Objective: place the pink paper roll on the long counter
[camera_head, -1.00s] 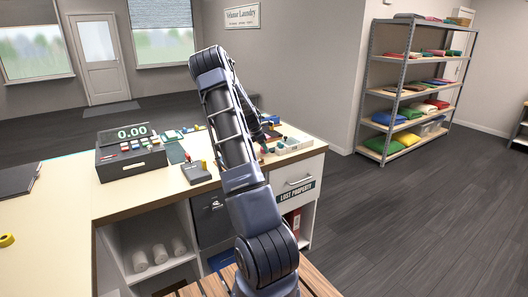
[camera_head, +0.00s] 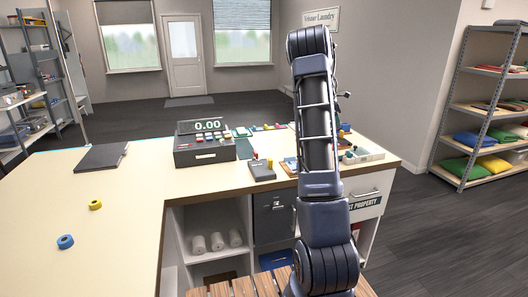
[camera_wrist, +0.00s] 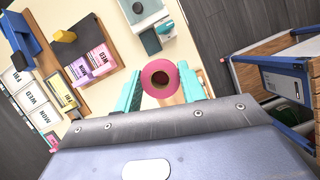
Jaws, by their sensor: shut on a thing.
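The pink paper roll (camera_wrist: 159,79) shows end-on in the wrist view, with its dark core hole facing the camera. My gripper (camera_wrist: 162,88) is shut on it, with one teal finger on each side. In the head view my arm hides the roll and the gripper. The long counter (camera_head: 122,212) has a cream top and runs from the front left to the right in the head view. Part of its top shows under the roll in the wrist view (camera_wrist: 118,40).
A cash register (camera_head: 204,150), a dark folder (camera_head: 102,156), a card terminal (camera_head: 262,170), a yellow tape roll (camera_head: 95,205) and a blue tape roll (camera_head: 65,241) are on the counter. White rolls (camera_head: 217,241) lie in the shelf below. The counter's left part has wide bare areas.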

